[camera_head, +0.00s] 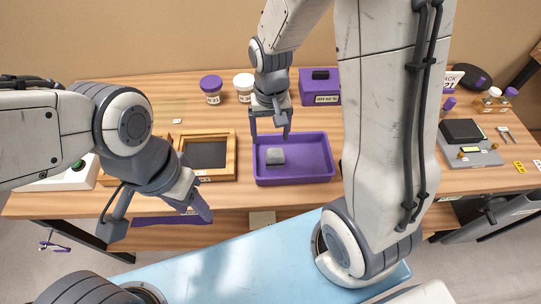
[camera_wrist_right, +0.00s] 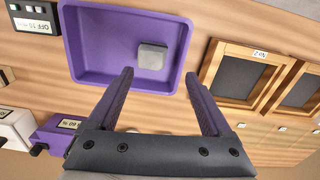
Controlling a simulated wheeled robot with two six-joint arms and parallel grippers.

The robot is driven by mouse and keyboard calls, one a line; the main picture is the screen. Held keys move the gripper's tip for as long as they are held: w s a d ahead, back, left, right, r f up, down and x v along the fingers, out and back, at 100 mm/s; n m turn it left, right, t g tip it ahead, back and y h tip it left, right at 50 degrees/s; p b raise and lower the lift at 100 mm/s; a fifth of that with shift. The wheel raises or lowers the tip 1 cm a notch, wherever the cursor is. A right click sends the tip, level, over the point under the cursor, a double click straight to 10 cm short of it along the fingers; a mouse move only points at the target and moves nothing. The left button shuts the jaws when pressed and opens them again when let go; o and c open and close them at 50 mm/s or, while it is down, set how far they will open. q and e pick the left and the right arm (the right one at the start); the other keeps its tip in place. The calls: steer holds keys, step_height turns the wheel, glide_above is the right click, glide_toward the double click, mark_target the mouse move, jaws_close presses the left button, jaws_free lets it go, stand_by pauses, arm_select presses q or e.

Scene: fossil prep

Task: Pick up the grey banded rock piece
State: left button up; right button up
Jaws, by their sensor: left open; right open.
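The grey rock piece (camera_head: 275,156) lies in the purple tray (camera_head: 310,177), toward the tray's left side in the head view. In the right wrist view the grey piece (camera_wrist_right: 151,56) is a rounded block near the tray's (camera_wrist_right: 75,45) right wall; I cannot make out clear bands on it. My right gripper (camera_head: 270,137) is open and empty, with its fingers at the tray's back-left edge, beside the piece. In the right wrist view its fingers (camera_wrist_right: 160,88) are spread, and the piece lies beyond their tips. My left gripper (camera_head: 163,222) is open and empty at the table's front left.
White jars (camera_head: 243,87) and a purple box (camera_head: 319,88) are at the back. A grey scale (camera_head: 468,150) is at the right. A blue surface (camera_head: 220,265) lies in front.

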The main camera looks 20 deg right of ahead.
mark_target(275, 153)
steer(key=shift+m, duration=0.4)
steer(key=f, duration=0.2)
steer(key=d+f, duration=0.1)
steer(key=f, duration=0.3)
steer(key=shift+w+d, duration=0.35)
steer(key=shift+d, duration=0.05)
step_height(275, 153, down, 6)
steer(key=shift+f, duration=0.2)
jaws_close()
